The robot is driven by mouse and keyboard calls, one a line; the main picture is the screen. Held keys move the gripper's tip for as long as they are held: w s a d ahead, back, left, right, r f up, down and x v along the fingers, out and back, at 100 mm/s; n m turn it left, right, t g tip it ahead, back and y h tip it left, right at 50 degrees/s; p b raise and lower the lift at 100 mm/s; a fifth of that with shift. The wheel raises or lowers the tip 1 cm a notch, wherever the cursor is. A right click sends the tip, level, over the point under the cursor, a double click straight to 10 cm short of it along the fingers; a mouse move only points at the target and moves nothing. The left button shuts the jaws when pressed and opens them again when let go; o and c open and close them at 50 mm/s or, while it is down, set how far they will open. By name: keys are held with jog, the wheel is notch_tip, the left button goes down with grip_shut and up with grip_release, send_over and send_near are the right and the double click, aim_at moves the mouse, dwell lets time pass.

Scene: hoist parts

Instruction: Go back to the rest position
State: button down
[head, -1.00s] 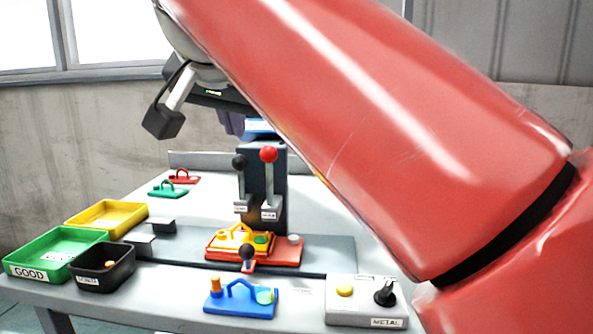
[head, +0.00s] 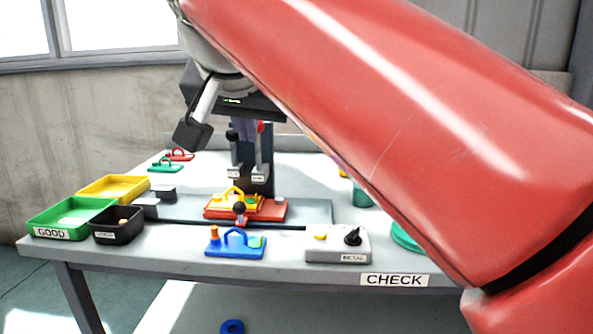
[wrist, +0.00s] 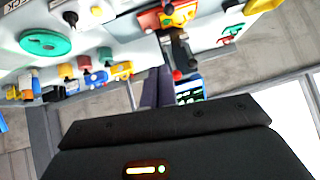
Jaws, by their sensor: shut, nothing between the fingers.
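My gripper (wrist: 158,76) shows in the wrist view as narrow dark fingers beyond the black gripper body, closed together and empty. In the head view its dark body hangs from my raised red arm, above the lever stand at the back of the table (head: 120,254). The fingers are apart from the parts on the table, and in the head view their tips cannot be made out clearly. My red arm hides much of the table's right side.
Green GOOD tray (head: 45,221), black tray (head: 118,237) and yellow tray (head: 115,187) stand at the left. The lever stand (head: 256,160) is at the middle. A blue part (head: 237,246) and grey switch box (head: 338,250) lie in front. A blue ring (head: 232,326) is below the table.

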jog(key=s+d+f+n+g+h, duration=0.1)
jog(key=s+d+f+g, duration=0.15)
jog(key=d+f, duration=1.1)
jog(key=s+d+f, duration=0.4)
jog(key=s+f, duration=0.1)
jog(key=f, duration=0.5)
jog(key=s+d+f+g, duration=0.1)
jog(key=s+d+f, duration=0.3)
jog(key=f, duration=0.6)
jog(key=shift+s+d+f, duration=0.2)
jog(key=shift+s+f, duration=0.05)
jog(key=shift+s, duration=0.8)
jog(key=c, duration=2.1)
grip_release()
jog(key=shift+c, duration=0.2)
